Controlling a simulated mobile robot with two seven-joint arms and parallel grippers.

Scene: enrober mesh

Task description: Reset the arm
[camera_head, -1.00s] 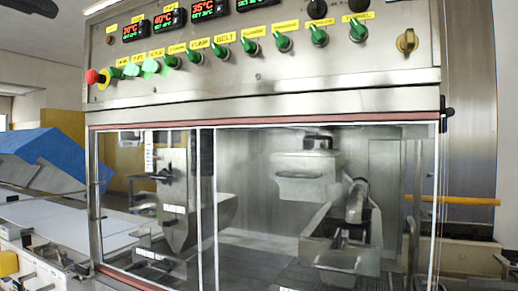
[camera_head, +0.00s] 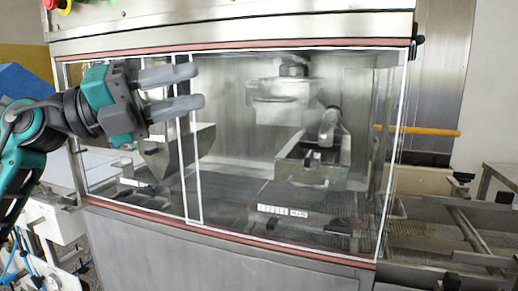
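My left gripper (camera_head: 196,90) is in the head view at the upper left, in front of the machine's glass front. Its two grey fingers point right and stand apart, with nothing between them. My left arm (camera_head: 22,150), teal and black, comes in from the left edge. My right gripper is not in view. The enrober machine (camera_head: 240,150) has a clear front window with white edges and a reddish seal. Behind the glass are a metal hopper part (camera_head: 178,155) and a dark mesh belt (camera_head: 330,228).
An emergency stop button (camera_head: 50,4) shows at the top left. A yellow bar (camera_head: 430,130) and a metal conveyor frame (camera_head: 460,235) stand to the right. A blue cover (camera_head: 14,82) is behind my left arm. A white conveyor surface (camera_head: 55,170) lies at the left.

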